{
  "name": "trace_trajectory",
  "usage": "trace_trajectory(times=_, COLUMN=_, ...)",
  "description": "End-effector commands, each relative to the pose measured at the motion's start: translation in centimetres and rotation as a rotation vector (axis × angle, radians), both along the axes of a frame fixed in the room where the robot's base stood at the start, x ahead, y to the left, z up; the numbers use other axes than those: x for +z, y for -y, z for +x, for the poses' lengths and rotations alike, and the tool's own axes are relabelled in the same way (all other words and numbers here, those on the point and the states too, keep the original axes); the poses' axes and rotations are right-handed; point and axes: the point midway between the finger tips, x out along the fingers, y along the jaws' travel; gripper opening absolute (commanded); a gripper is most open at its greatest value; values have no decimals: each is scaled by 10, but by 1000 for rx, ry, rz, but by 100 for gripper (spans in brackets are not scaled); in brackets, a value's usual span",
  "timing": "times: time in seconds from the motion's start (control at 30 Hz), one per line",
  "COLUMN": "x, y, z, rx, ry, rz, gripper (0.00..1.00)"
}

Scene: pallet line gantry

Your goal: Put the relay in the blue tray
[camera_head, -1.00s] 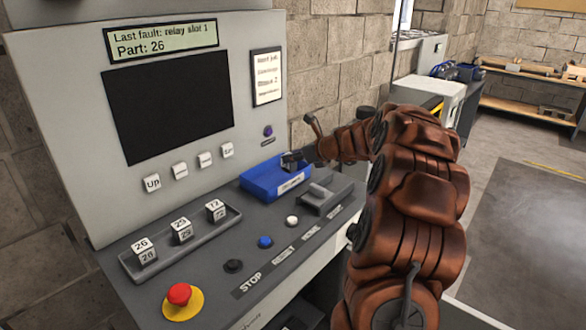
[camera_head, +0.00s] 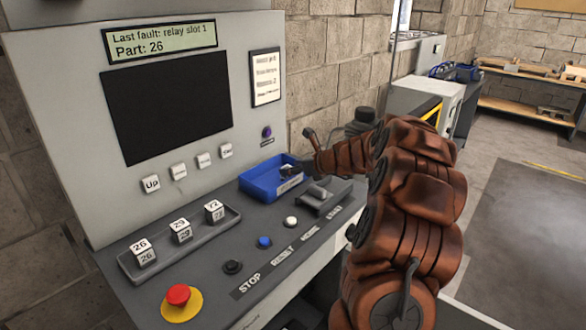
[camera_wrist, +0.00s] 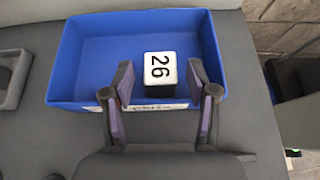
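The relay (camera_wrist: 161,73), a dark block with a white top marked 26, is inside the blue tray (camera_wrist: 66,62) near its front wall. My gripper (camera_wrist: 160,78) is open over the tray's front edge. Its two fingers stand on either side of the relay, with a visible gap on both sides. In the head view the blue tray (camera_head: 257,187) sits on the console, and my gripper (camera_head: 292,172) reaches into its right part. The relay cannot be made out clearly there.
A grey rack (camera_head: 186,241) with several white numbered blocks lies left of the tray. A grey holder (camera_head: 322,203) sits just right of it. Buttons and a red emergency stop (camera_head: 178,295) are nearer. The console panel rises behind.

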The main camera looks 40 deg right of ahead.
Motion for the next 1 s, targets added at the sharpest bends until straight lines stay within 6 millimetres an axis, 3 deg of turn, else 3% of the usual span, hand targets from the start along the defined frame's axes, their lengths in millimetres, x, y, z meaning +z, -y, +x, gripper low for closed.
trace_trajectory(times=0.47, x=8, y=2, z=-7, rx=-1, ry=2, rz=-1, gripper=62)
trace_trajectory(times=1.0, x=51, y=20, z=-87, rx=-2, ry=1, rz=-1, gripper=62)
